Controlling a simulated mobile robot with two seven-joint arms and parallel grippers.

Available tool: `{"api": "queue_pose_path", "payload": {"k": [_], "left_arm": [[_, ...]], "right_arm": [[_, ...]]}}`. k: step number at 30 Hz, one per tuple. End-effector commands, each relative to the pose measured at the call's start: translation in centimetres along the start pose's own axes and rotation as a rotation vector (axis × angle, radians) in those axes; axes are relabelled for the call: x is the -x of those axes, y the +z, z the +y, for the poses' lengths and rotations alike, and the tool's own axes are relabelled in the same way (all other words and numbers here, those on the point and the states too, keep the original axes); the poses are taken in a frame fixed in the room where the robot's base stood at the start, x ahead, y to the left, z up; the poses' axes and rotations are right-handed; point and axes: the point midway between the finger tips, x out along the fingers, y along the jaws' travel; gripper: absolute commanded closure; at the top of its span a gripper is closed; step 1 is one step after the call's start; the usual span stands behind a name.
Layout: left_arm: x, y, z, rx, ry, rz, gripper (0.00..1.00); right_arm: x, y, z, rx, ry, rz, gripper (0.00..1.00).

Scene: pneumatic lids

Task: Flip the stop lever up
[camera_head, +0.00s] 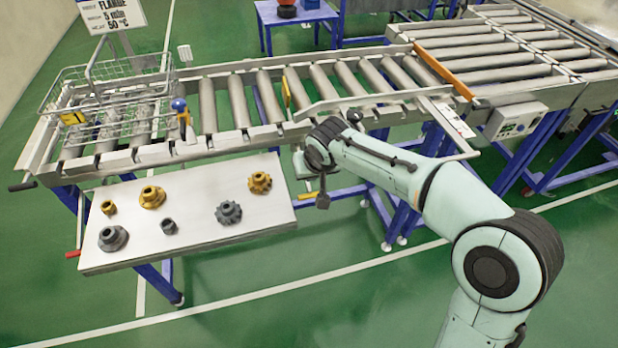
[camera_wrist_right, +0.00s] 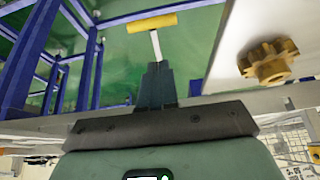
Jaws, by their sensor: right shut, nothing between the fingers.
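A lever with a yellow bar grip (camera_wrist_right: 152,22) on a pale rod shows beyond my right gripper in the right wrist view; it appears to be the stop lever. A yellow bar, probably the same grip, shows beside the gripper in the head view (camera_head: 348,191), below the conveyor. My right gripper (camera_wrist_right: 156,68) is shut and empty. Its tip overlaps the rod's near end in the wrist view; I cannot tell whether they touch. In the head view the right gripper (camera_head: 322,199) hangs below the conveyor's front edge, right of the parts table. My left gripper is not in view.
The white parts table (camera_head: 185,228) holds several brass and grey fittings; one brass gear (camera_wrist_right: 268,62) is close to the right gripper. The roller conveyor (camera_head: 235,103) carries a wire basket (camera_head: 105,85). Blue legs stand near the gripper. A control box (camera_head: 517,121) is farther right.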

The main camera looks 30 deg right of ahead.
Motion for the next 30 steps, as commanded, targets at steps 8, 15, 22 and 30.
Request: {"api": "queue_pose_path", "payload": {"k": [8,15,22,30], "left_arm": [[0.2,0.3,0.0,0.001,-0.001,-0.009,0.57],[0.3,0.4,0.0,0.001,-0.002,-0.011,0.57],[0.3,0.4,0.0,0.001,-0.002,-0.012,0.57],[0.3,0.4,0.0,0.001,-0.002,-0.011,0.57]], "right_arm": [[5.7,0.5,0.0,0.001,-0.001,0.002,1.0],[7.4,0.7,0.0,0.001,0.0,0.001,1.0],[7.5,0.7,0.0,0.0,0.0,0.0,1.0],[7.5,0.7,0.0,0.0,0.0,0.001,1.0]]}}
